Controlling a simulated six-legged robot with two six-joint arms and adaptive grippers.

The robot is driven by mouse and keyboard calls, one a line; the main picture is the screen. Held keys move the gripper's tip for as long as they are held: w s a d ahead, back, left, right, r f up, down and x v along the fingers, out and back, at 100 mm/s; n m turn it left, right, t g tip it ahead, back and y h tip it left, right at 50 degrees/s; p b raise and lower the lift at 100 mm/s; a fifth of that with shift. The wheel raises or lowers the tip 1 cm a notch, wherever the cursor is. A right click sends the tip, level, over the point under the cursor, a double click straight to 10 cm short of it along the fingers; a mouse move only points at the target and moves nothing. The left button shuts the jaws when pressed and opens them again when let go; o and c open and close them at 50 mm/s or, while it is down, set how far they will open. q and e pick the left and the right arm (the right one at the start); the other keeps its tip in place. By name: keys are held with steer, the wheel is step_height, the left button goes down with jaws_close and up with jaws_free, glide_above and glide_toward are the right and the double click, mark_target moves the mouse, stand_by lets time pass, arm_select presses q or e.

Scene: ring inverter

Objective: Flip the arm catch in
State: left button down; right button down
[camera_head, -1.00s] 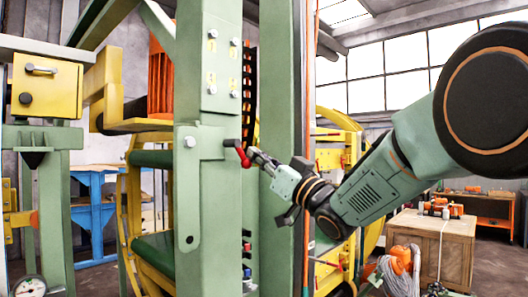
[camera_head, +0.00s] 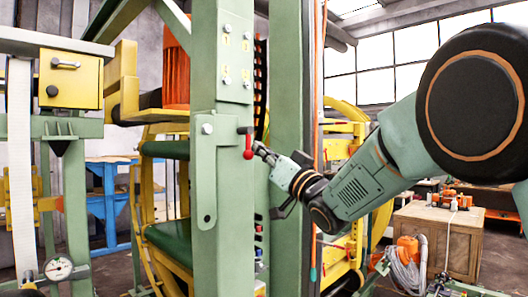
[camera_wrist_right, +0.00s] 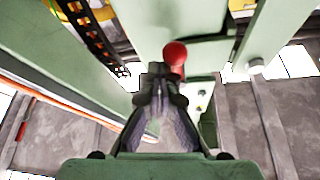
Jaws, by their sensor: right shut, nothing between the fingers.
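The arm catch is a small lever with a red handle (camera_head: 248,146) on the side of the green upright post (camera_head: 207,170). Its handle hangs nearly straight down from a dark pivot at the post's edge. In the right wrist view its red rounded end (camera_wrist_right: 175,53) shows just beyond and right of the fingertips. My right gripper (camera_head: 260,149) is shut and empty, just right of the handle. Its closed fingers (camera_wrist_right: 158,75) also show in the right wrist view. I cannot tell whether they touch the handle. My left gripper is not in view.
A second green post (camera_head: 288,80) stands close behind my right gripper, with an orange hose along it. A yellow box (camera_head: 70,78) and a pressure gauge (camera_head: 59,268) are at the left. A wooden crate (camera_head: 440,240) stands at the right on the floor.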

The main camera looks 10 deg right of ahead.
steer(key=shift+a+f, duration=0.2)
steer(key=shift+f, duration=0.2)
stand_by(0.3)
